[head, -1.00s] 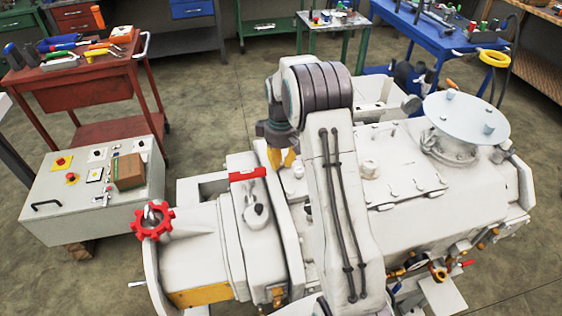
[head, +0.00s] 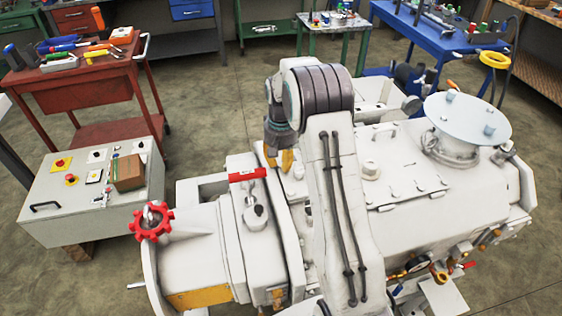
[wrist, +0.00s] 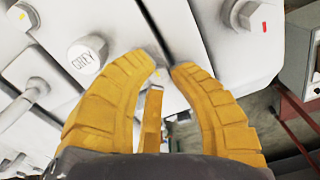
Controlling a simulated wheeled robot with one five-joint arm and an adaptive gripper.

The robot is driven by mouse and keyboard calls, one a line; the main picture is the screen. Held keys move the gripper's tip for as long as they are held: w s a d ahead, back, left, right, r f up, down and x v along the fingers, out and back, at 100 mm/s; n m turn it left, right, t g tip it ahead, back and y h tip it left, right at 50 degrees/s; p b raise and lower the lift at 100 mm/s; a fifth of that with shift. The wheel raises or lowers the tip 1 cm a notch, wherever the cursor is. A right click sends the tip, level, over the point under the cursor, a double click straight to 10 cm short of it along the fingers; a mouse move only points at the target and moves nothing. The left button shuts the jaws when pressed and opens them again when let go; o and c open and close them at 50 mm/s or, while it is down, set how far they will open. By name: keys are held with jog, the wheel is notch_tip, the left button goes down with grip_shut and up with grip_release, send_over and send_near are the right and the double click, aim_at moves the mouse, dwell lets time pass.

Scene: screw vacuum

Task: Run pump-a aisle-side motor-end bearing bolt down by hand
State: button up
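My gripper (head: 279,160) points down at the far side of the white pump (head: 440,215), close to the join of its end housing. In the wrist view my gripper's yellow fingers (wrist: 165,66) curve in, with a narrow gap between the tips. A grey piece, perhaps a bolt head, is partly hidden behind the tips; I cannot tell whether they touch it. Another bolt (wrist: 36,87) is at the left.
A red handwheel (head: 151,221) and a red bar (head: 247,174) are on the pump's left part. A grey control box (head: 60,190) with a brown block stands left. A red tool cart (head: 80,85) is behind it. Bare floor lies between cart and pump.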

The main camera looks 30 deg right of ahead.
aim_at(281, 164)
jog(key=o, duration=0.5)
jog(key=shift+r, duration=0.15)
notch_tip(281, 164, up, 12)
dwell(0.5)
jog(key=shift+o, duration=0.2)
